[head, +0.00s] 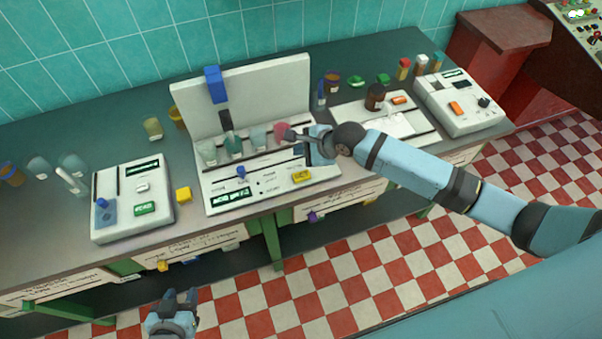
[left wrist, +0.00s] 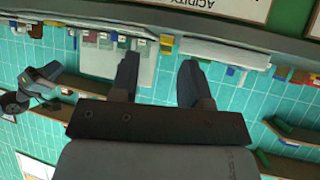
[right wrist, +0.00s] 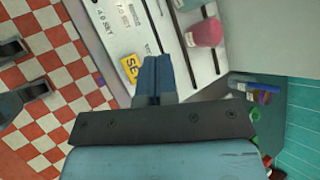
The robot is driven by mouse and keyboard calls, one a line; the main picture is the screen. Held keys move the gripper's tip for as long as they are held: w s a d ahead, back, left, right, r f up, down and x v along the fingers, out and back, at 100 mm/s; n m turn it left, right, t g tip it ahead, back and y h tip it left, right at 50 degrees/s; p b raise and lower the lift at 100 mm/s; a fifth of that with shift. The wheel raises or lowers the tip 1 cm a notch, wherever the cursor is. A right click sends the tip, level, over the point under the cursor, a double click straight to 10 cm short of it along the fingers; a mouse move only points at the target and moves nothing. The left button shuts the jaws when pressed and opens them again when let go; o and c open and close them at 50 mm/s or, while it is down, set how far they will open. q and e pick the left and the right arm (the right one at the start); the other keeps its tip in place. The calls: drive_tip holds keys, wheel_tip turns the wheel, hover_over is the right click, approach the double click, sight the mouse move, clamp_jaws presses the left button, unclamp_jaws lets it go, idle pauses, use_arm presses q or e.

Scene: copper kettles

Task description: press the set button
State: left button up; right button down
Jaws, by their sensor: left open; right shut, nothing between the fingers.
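The yellow set button (head: 301,176) is on the front right of the white middle device (head: 215,199). In the right wrist view the button (right wrist: 131,66) is partly hidden behind the fingers. My right gripper (head: 292,135) is shut and empty, above the device and near its pink flask (head: 281,132). In the right wrist view its fingertips (right wrist: 156,60) appear just right of the button; I cannot tell how high above the panel they are. My left gripper (head: 180,295) is open and empty, low over the floor in front of the bench.
A white device with a green button (head: 145,208) stands on the left. Several glass flasks line the middle device under a blue-topped part (head: 215,84). A white tray (head: 424,128) with a brown bottle (head: 375,97) and another device (head: 460,104) stand on the right.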

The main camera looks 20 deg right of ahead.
sight(301, 177)
wheel_tip(301, 177, down, 4)
drive_tip(key=shift+r, duration=0.25)
wheel_tip(301, 177, down, 3)
drive_tip(key=b, duration=0.4)
drive_tip(key=shift+f, duration=0.25)
drive_tip(key=shift+w+f, duration=0.1)
drive_tip(key=shift+f, duration=0.55)
drive_tip(key=shift+a+f, duration=0.1)
drive_tip(key=shift+f, duration=0.1)
use_arm(q)
drive_tip(key=f, duration=0.3)
drive_tip(key=shift+w+m, duration=0.3)
drive_tip(key=shift+d, duration=0.15)
drive_tip(key=shift+r, duration=0.1)
use_arm(e)
drive_tip(key=shift+f, duration=0.15)
